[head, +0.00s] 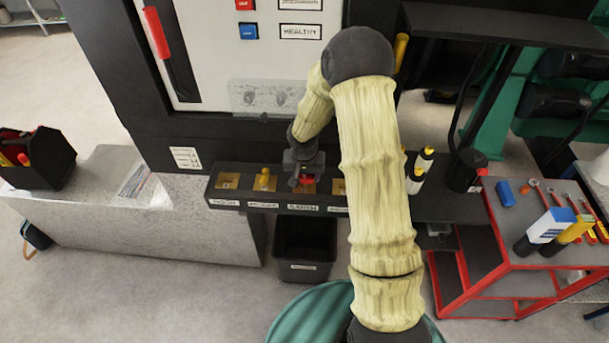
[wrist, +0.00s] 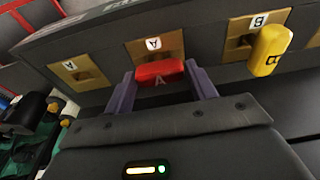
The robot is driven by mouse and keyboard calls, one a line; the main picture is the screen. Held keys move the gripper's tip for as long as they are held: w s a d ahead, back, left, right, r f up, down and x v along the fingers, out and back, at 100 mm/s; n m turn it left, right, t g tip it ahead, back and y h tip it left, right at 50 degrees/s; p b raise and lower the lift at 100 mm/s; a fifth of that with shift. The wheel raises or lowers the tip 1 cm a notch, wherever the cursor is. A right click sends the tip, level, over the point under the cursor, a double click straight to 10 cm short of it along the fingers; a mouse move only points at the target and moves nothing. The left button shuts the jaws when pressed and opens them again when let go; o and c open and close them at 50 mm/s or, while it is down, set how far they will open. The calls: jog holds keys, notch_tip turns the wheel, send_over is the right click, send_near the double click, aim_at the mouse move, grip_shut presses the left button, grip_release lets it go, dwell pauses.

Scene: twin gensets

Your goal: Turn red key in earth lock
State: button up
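The red key (wrist: 160,74), marked A, is between the two purple fingertips of my gripper (wrist: 161,80) in the wrist view. The fingers appear to touch both its sides. The key is at a brass lock plate (wrist: 150,48) marked A; its shaft is hidden, so how deep it sits cannot be told. In the head view, my gripper (head: 305,172) is low over the black lock shelf, with the red key (head: 308,180) just showing under it. The label below (head: 303,208) is too small to read surely.
A yellow key (wrist: 270,50) marked B stands in the neighbouring brass plate, close to one finger. Another brass plate (wrist: 76,73) on the other side is empty. A black bin (head: 304,250) stands below the shelf; a red-framed cart (head: 500,245) is at right.

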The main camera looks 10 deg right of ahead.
jog(key=c, duration=0.6)
jog(key=m+b, duration=0.3)
jog(key=shift+f+h+b, duration=0.2)
jog(key=shift+h+b, duration=0.1)
jog(key=m+b, duration=0.2)
jog(key=m, duration=0.2)
jog(key=shift+a+m+g+h+b, duration=0.1)
jog(key=shift+m+g+h+b, duration=0.2)
jog(key=shift+m+g+b, duration=0.1)
jog(key=m, duration=0.3)
jog(key=m+g, duration=0.1)
jog(key=m, duration=0.1)
jog(key=shift+r, duration=0.3)
jog(key=m+g+p, duration=0.1)
jog(key=m+p, duration=0.1)
jog(key=m, duration=0.2)
jog(key=shift+m, duration=0.4)
jog(key=shift+f+m, duration=0.1)
jog(key=shift+m, duration=0.3)
jog(key=o, duration=1.1)
jog(key=shift+o, duration=0.2)
